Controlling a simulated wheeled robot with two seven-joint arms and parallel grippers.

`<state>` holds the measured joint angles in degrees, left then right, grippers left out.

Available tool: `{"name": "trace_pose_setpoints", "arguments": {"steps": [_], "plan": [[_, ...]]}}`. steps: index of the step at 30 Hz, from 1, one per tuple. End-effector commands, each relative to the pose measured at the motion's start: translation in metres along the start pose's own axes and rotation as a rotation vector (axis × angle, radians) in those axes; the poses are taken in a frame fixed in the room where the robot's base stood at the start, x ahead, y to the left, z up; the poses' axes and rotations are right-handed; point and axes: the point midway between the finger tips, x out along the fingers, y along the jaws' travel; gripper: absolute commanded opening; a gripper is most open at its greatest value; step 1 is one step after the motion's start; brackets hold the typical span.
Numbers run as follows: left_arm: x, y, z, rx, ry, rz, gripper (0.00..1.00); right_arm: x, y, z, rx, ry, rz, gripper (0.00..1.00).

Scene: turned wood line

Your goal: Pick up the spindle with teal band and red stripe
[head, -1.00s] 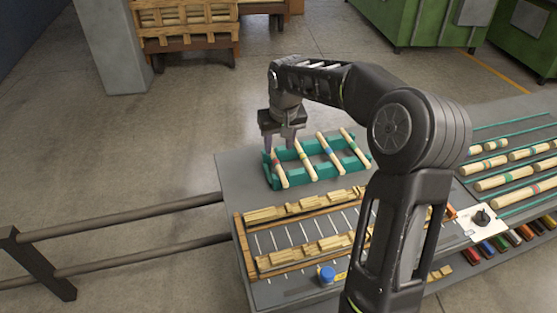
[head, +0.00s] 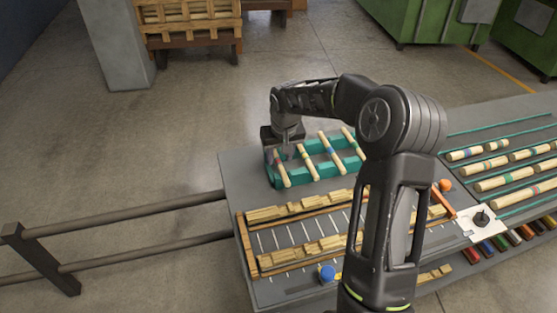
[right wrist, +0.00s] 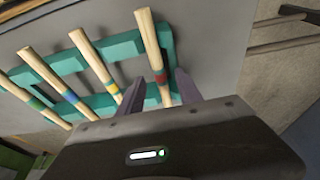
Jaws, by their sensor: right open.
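A pale wooden spindle (head: 282,170) with a red stripe lies across the left end of the teal rack (head: 312,179). In the right wrist view this spindle (right wrist: 146,30) shows a red stripe near the fingers; a teal band on it is hard to make out. My right gripper (head: 279,154) is open, pointing down over this spindle. My left gripper is not in view.
A wooden fixture (head: 300,235) and a blue knob (head: 327,273) are in front. More spindles (head: 505,180) lie at the right.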

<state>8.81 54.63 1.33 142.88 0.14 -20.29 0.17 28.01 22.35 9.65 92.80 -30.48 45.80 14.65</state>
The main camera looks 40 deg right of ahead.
Motion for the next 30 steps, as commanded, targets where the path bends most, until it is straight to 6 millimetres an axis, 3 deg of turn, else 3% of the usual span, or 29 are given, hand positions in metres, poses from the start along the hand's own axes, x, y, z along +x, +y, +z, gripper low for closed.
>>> {"name": "trace_pose_setpoints", "arguments": {"steps": [5, 21, 30], "plan": [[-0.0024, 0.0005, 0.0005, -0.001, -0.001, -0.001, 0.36, 0.0127, -0.0002, -0.0001, 0.0, 0.001, -0.001, 0.42], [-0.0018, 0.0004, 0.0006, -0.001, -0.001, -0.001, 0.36, 0.0127, -0.0003, 0.0, 0.0, 0.001, -0.001, 0.42], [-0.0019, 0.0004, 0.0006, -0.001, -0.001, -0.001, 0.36, 0.0127, -0.0002, 0.0, 0.0, 0.001, 0.0, 0.19]]}}
